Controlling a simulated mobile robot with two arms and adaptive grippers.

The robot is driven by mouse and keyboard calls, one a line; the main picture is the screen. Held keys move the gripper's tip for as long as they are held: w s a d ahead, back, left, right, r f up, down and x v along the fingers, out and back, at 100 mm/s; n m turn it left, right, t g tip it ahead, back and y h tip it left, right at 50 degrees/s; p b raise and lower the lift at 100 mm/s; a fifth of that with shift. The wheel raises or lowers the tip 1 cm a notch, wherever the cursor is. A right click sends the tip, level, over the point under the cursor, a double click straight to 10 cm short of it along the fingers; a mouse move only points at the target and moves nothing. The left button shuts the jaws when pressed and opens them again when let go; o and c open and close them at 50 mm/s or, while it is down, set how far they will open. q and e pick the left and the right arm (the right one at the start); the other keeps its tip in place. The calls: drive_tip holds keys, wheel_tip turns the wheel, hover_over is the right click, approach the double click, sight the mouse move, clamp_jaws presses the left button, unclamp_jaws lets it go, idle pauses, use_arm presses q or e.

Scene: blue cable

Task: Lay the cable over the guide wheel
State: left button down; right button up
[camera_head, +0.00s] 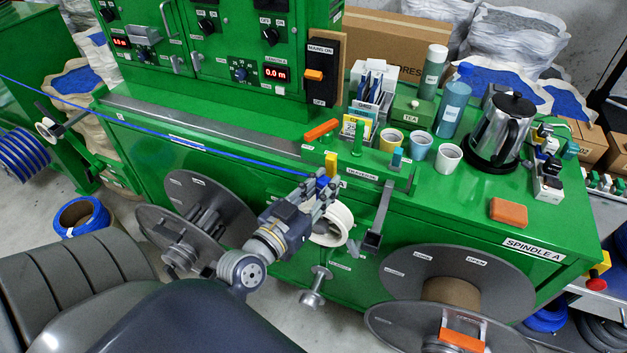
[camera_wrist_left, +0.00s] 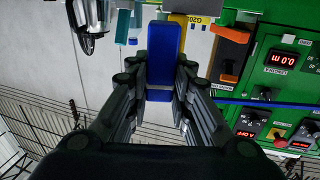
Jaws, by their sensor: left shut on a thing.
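The blue cable (camera_head: 150,124) runs taut from the left edge, in front of the green cabinet, to my left gripper (camera_head: 325,186). My left gripper is shut on the cable's blue end piece, which shows as an upright blue block (camera_wrist_left: 163,50) between the fingers (camera_wrist_left: 163,85) in the left wrist view. A white wheel (camera_head: 340,222) on the cabinet front sits just below and right of the gripper, partly hidden by it. The cable is not seen touching this wheel. A smaller white wheel (camera_head: 46,127) is at far left, below the cable. My right gripper is not in view.
Large grey reel discs (camera_head: 212,207) and (camera_head: 455,275) stand before the cabinet. A grey bracket (camera_head: 377,215) hangs right of the gripper. The cabinet top (camera_head: 440,205) holds cups (camera_head: 447,158), a steel kettle (camera_head: 500,130) and an orange block (camera_head: 508,213).

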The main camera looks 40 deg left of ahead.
use_arm(q)
drive_tip(key=shift+w+d+r+p, duration=0.15)
drive_tip(key=shift+d+p, duration=0.25)
drive_tip(key=shift+d, duration=0.55)
drive_tip(key=shift+w+d+p, duration=0.2)
drive_tip(key=shift+d+p, duration=0.05)
drive_tip(key=shift+d, duration=0.5)
drive_tip(key=shift+w+d+p, duration=0.2)
drive_tip(key=shift+d+p, duration=0.1)
drive_tip(key=shift+d, duration=0.5)
drive_tip(key=shift+w+d+p, duration=0.2)
drive_tip(key=shift+d+p, duration=0.05)
drive_tip(key=shift+d, duration=0.5)
drive_tip(key=s+d+f, duration=0.1)
drive_tip(key=s+d, duration=0.3)
drive_tip(key=shift+s+f, duration=0.15)
drive_tip(key=shift+s, duration=0.2)
